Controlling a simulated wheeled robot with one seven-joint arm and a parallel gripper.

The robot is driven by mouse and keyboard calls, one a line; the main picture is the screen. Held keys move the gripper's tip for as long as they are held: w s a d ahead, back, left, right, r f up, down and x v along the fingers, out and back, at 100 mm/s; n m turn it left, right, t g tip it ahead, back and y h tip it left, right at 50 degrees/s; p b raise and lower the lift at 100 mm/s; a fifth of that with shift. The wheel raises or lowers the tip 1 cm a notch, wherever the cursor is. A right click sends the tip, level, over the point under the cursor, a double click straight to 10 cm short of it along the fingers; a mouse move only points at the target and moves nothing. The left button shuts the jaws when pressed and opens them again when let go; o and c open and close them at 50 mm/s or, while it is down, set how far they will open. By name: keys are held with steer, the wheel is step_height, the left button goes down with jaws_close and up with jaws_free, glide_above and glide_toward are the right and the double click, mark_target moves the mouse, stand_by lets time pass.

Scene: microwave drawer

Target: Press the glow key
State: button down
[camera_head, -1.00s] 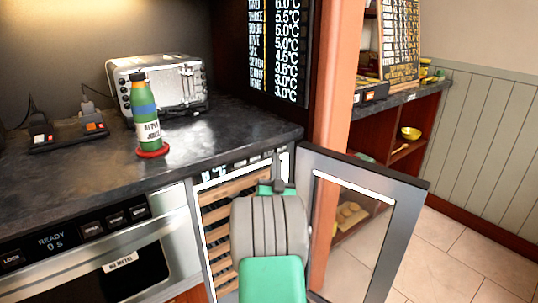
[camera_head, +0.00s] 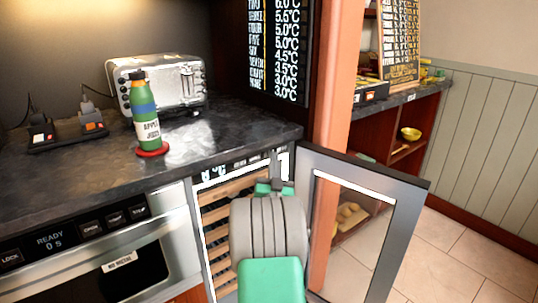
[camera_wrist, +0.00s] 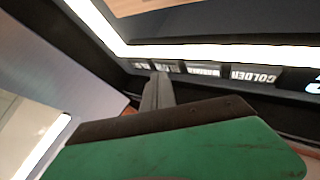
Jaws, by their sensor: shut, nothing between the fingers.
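A row of small labelled keys (camera_wrist: 204,70) runs along a dark strip in the wrist view. One key reads "GOLDEN" (camera_wrist: 253,74); the other labels are too small or partly covered to read, so I cannot tell which is the glow key. In the head view the strip (camera_head: 228,168) is at the top of the open cooler, partly hidden by my arm. My gripper (camera_head: 277,168) is shut and empty, at the right end of this strip. In the wrist view its fingertips (camera_wrist: 160,80) are at the key row, covering part of it; contact cannot be told.
The cooler's glass door (camera_head: 408,215) stands open to the right of my arm. Wooden racks (camera_head: 217,235) fill the cooler. The counter (camera_head: 225,140) above holds a green bottle (camera_head: 145,115) and a toaster (camera_head: 180,85). A microwave drawer (camera_head: 120,265) is at left.

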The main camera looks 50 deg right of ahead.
steer(key=shift+w+d, duration=0.1)
steer(key=shift+w, duration=0.25)
stand_by(0.3)
steer(key=shift+s+a+p, duration=0.2)
steer(key=shift+s+p, duration=0.1)
steer(key=shift+s, duration=0.5)
steer(key=s+p, duration=0.2)
steer(key=s+a+p, duration=0.1)
steer(key=s+p, duration=0.1)
steer(key=s, duration=0.1)
stand_by(0.3)
stand_by(0.3)
